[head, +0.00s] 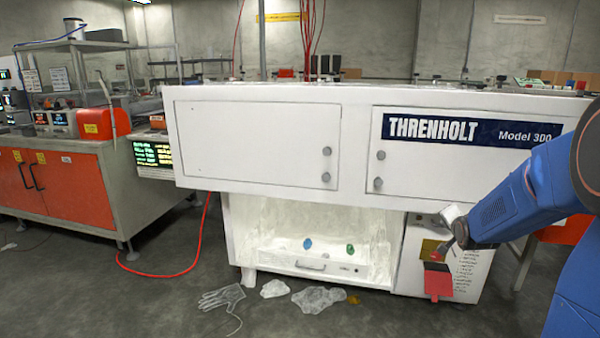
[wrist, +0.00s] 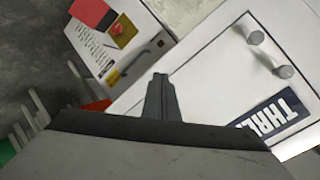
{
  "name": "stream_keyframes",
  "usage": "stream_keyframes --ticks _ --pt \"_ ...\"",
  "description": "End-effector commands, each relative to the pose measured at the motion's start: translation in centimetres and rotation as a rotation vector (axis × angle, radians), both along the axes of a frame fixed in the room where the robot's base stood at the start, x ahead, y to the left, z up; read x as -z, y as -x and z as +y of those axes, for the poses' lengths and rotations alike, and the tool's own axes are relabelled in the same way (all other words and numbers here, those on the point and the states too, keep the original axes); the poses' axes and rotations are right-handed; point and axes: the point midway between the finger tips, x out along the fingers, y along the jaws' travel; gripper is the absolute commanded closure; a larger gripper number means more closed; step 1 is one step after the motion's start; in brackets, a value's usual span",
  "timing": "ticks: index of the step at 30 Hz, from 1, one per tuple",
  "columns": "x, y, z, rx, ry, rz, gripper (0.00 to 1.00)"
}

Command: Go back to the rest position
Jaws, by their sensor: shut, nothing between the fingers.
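My gripper (head: 447,240) is at the end of my blue arm on the right of the head view, in front of the white lower panel (head: 470,265) of the Threnholt machine (head: 260,145). In the wrist view my gripper's dark fingers (wrist: 160,90) are together and empty, with the machine's door and handles beyond them. A clear film glove (head: 222,298) lies flat on the floor before the machine, apart from my gripper. A thin strand trails from it.
Crumpled clear film (head: 318,299) and an amber scrap (head: 353,300) lie on the floor. Small blue and green lumps sit in the machine's open recess (head: 310,230). A red piece (head: 437,282) is on the lower panel. An orange-doored bench (head: 70,185) stands left.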

Motion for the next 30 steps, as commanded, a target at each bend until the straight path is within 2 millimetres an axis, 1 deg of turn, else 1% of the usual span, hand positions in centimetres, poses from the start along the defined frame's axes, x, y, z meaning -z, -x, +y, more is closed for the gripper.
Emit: stream_keyframes --ticks 1,5,6,11,15,17,23,27,29,30 --pt "-0.9 1.2 1.1 -0.018 0.024 0.026 1.00" --pt "-2.0 4.6 3.5 -0.069 0.092 0.110 1.00" --pt "-2.3 5.7 4.2 -0.087 0.111 0.135 1.00" --pt "-3.2 10.3 7.0 -0.161 0.186 0.237 1.00" --pt "-3.7 14.7 9.3 -0.236 0.248 0.321 1.00" --pt "-3.8 16.6 10.3 -0.272 0.274 0.357 1.00" --pt "-3.9 23.4 13.3 -0.400 0.354 0.470 1.00" --pt "-3.6 28.4 15.2 -0.501 0.408 0.543 1.00" --pt "-3.4 30.5 15.9 -0.547 0.430 0.573 1.00" --pt "-3.3 32.0 16.4 -0.578 0.444 0.592 1.00"
